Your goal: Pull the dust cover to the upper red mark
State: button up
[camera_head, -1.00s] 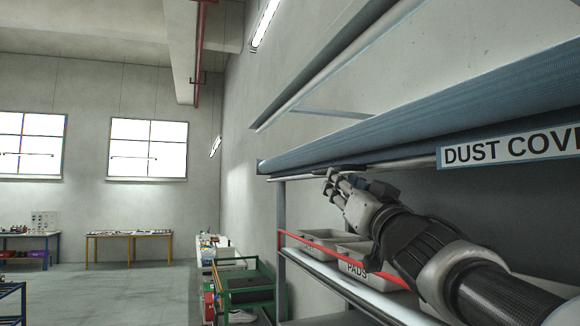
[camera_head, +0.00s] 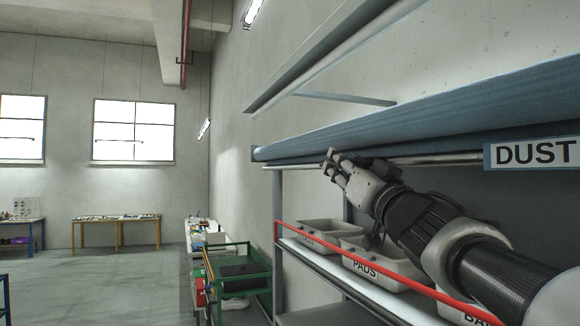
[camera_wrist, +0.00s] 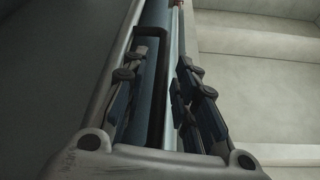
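The dust cover (camera_head: 420,128) is a blue ribbed roll running along the top of the shelf rack, with a "DUST" label at the right. A pale metal bar (camera_head: 440,160) runs just beneath it. My gripper (camera_head: 334,163) is at this bar, just under the roll. In the wrist view, my gripper's fingers (camera_wrist: 165,95) stand apart on either side of a dark loop-like handle (camera_wrist: 152,50) and a light rail (camera_wrist: 175,60). Firm contact cannot be made out. A red strip (camera_head: 400,279) crosses the rack in front of the bins; whether it is the upper mark is unclear.
Grey bins, one labelled PADS (camera_head: 385,258), stand on the shelf below my arm. A green-framed cart (camera_head: 240,265) stands left of the rack. Tables (camera_head: 115,219) stand by the far wall. The floor at left is open.

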grip_shut()
dwell(0.5)
